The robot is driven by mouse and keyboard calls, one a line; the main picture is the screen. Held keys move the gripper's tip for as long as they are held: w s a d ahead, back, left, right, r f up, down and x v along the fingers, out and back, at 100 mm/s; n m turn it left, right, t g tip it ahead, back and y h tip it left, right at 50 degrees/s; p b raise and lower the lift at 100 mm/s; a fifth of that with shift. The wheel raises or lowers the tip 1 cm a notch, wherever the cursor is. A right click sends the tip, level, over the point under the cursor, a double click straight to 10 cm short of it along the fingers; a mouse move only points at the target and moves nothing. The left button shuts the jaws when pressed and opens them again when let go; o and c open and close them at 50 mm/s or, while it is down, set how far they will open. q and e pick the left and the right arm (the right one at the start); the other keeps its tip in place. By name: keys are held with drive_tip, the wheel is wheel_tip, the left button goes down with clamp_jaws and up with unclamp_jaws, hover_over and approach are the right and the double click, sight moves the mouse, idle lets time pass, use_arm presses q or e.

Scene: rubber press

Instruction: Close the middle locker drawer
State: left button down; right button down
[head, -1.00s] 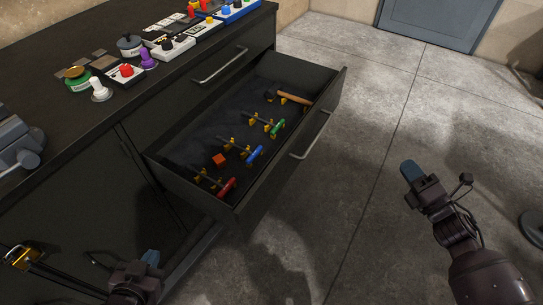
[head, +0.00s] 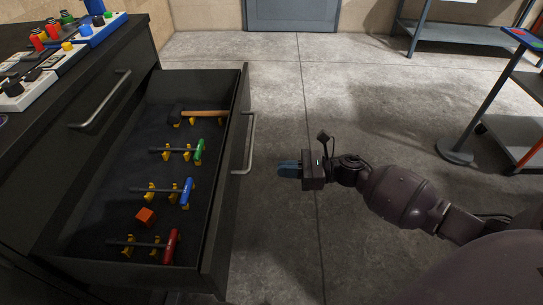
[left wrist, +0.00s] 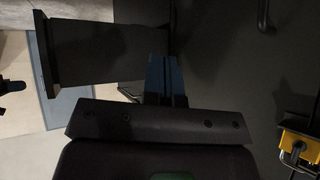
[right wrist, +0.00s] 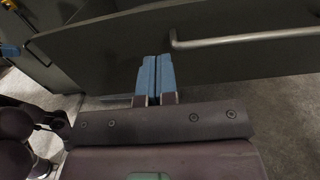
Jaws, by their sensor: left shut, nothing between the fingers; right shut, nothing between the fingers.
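The middle locker drawer (head: 222,190) is pulled far out of the black cabinet, with its silver handle (head: 250,143) on the front. The drawer front also fills the top of the right wrist view (right wrist: 110,55), with the handle (right wrist: 240,39) right of the fingers. My right gripper (head: 280,169) is shut and empty, its blue fingers pointing at the front panel with a gap between in the head view. My left gripper (left wrist: 162,75) is shut and empty in the left wrist view, beside dark cabinet surfaces. It is outside the head view.
The drawer holds a hammer (head: 203,113), a green-handled tool (head: 199,151), a blue-handled tool (head: 187,191), a red-handled tool (head: 171,243) and an orange cube (head: 145,216). Another handle (head: 100,100) is on the cabinet.

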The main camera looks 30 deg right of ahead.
sight(228, 169)
drive_tip(key=x, duration=1.2)
drive_tip(key=shift+b, duration=0.4)
drive_tip(key=shift+a, duration=0.1)
